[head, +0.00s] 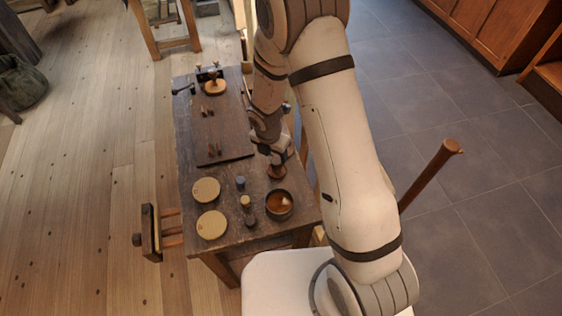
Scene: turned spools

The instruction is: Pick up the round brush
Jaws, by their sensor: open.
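My gripper (278,160) is low over the right side of the dark wooden workbench (228,178), pointing down. A small round reddish-brown thing (277,173), which may be the round brush, stands right under its fingertips. The fingers are open, but they are small and partly hidden, so I cannot tell whether they are around it or just above it. Another round brown piece with a dark knob (213,87) stands at the bench's far end; I cannot tell whether it is a brush.
A brown bowl (279,204) stands just in front of my gripper. Several small spools (246,202) and two tan discs (206,190) are to its left. A dark board (222,128) with small pegs lies behind. An open drawer or vise (152,232) juts out left.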

